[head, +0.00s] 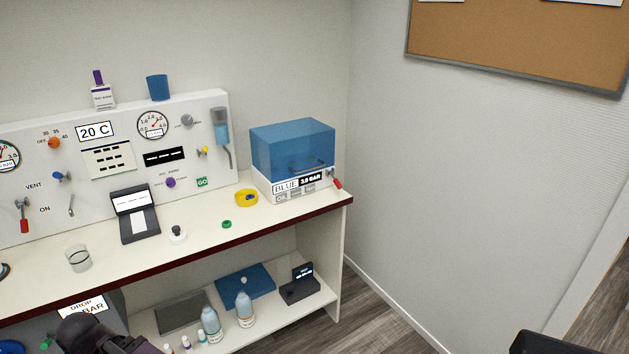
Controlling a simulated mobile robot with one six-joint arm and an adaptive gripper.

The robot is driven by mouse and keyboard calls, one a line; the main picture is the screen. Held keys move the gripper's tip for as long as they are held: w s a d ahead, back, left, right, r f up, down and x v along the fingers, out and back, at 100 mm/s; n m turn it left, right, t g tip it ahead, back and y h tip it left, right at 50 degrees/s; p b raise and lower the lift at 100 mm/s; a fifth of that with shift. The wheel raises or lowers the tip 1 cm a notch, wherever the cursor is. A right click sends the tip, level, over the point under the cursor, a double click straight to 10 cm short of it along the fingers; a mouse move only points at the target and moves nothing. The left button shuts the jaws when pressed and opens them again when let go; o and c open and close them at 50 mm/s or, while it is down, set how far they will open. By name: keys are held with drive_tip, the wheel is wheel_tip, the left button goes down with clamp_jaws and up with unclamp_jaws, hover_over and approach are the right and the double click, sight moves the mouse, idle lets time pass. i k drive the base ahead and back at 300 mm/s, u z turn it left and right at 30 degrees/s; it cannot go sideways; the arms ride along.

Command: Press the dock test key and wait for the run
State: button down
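A dark dock-like unit (138,226) with a raised lit screen and a white pad stands on the counter, in front of the wall panel. A smaller dark unit (300,287) with a small lit display stands on the lower shelf at the right. I cannot tell which is the dock, and no test key can be made out on either. A dark, knobby part, seemingly my gripper (100,338), shows at the bottom left edge, in front of the lower shelf and apart from both units. Its fingers cannot be made out.
A blue-lidded box (292,150) stands at the counter's right end. A yellow ring (246,198), a green button-like piece (227,224), a white-based black knob (178,234) and a glass beaker (78,258) stand on the counter. Bottles (244,309) stand on the shelf.

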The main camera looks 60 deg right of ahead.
sight(308, 189)
drive_tip(key=z, duration=5.1)
drive_tip(key=i, duration=0.1)
drive_tip(key=u, duration=3.15)
drive_tip(key=i, duration=1)
drive_tip(key=z, duration=0.15)
drive_tip(key=k, duration=0.65)
